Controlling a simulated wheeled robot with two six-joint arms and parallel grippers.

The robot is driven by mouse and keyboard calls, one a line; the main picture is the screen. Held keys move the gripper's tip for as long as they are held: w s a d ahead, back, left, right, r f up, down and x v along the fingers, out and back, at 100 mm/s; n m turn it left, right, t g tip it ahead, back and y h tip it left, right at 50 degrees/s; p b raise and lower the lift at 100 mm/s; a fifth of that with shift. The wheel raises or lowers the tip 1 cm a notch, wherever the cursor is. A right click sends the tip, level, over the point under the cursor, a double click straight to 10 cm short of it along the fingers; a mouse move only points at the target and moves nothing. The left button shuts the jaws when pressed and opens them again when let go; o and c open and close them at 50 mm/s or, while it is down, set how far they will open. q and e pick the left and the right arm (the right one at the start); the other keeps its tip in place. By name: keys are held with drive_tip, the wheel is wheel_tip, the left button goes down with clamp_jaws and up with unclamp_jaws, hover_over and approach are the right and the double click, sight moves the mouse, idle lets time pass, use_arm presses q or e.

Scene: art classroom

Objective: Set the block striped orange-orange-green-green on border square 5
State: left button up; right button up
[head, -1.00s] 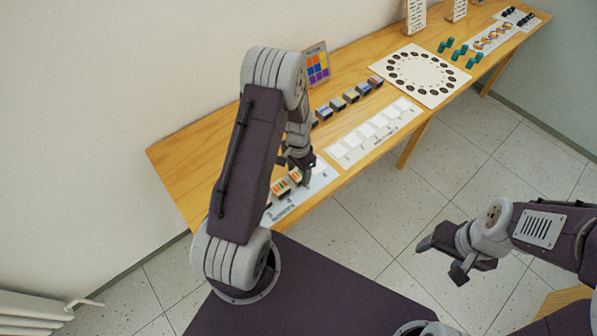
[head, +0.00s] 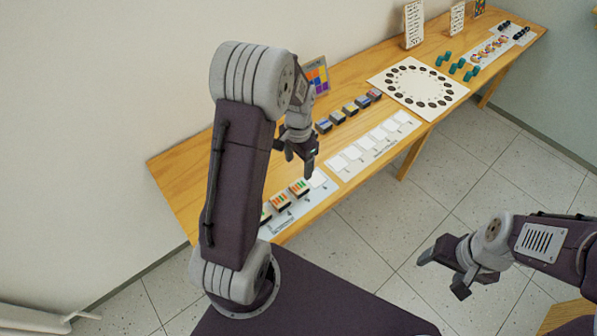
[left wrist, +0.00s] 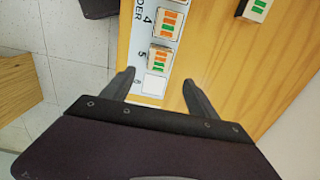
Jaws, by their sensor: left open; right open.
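An orange-and-green striped block (head: 299,188) sits on border square 5 of the white strip (head: 318,194). The left wrist view shows it (left wrist: 160,57) beside the printed 5, seemingly flat within its square. A similar striped block (left wrist: 168,22) sits at number 4, also visible in the head view (head: 280,201). My left gripper (head: 300,163) is open and empty, raised above the strip. In the left wrist view its fingers (left wrist: 158,77) spread either side of the empty last square (left wrist: 154,85), short of the block. My right gripper (head: 442,273) is open and empty over the floor.
Another striped block (left wrist: 256,9) lies on bare wood (left wrist: 225,50). A second white strip with blank squares (head: 372,145), a row of dark-sided blocks (head: 350,108) and a board with a ring of dark spots (head: 418,83) lie farther along the table.

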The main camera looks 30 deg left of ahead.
use_arm(q)
drive_tip(key=s+d+r+n, duration=0.1)
drive_tip(key=s+d+n, duration=0.1)
drive_tip(key=s, duration=0.4)
drive_tip(key=s+d+r+n+t, duration=0.1)
drive_tip(key=s+d+r+n, duration=0.1)
drive_tip(key=s+d, duration=0.3)
drive_tip(key=shift+s+d+n, duration=0.2)
drive_tip(key=shift+s+n, duration=0.2)
drive_tip(key=shift+s, duration=0.45)
